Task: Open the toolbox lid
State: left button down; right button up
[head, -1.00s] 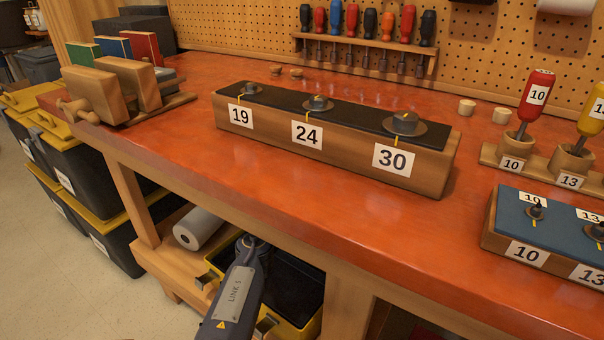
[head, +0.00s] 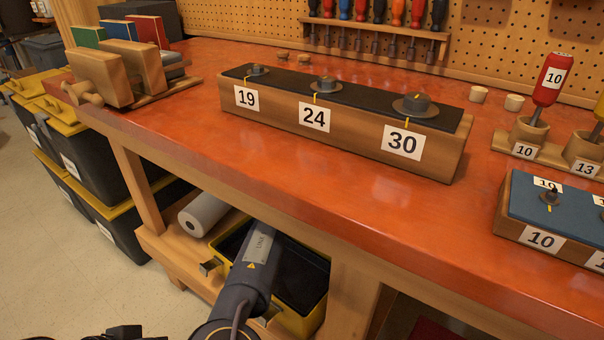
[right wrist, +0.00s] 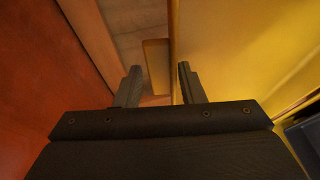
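A black and yellow box (head: 307,322) sits on the shelf under the bench in the head view, with its dark inside showing. One of my arm links covers part of it. I cannot tell whether this is the toolbox, and no lid is clearly identifiable. In the right wrist view my right gripper (right wrist: 158,68) is open, its two fingers apart. A large yellow surface (right wrist: 245,45) is to the right of the fingers. My left gripper is not recognisable in any view.
The red bench top (head: 300,195) carries a long wooden block (head: 350,138) marked 19, 24 and 30. A wooden clamp (head: 95,78) stands at its left. Black bins with yellow lids (head: 55,112) are stacked left of the bench. A white roll (head: 204,214) lies on the shelf.

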grip_shut()
jog(key=s+a+b, duration=0.2)
jog(key=s+a, duration=0.1)
jog(key=shift+s+r, duration=0.15)
jog(key=shift+s, duration=0.1)
jog(key=shift+o, duration=1.4)
grip_release()
jog(key=p+v, duration=0.1)
jog(key=v, duration=0.7)
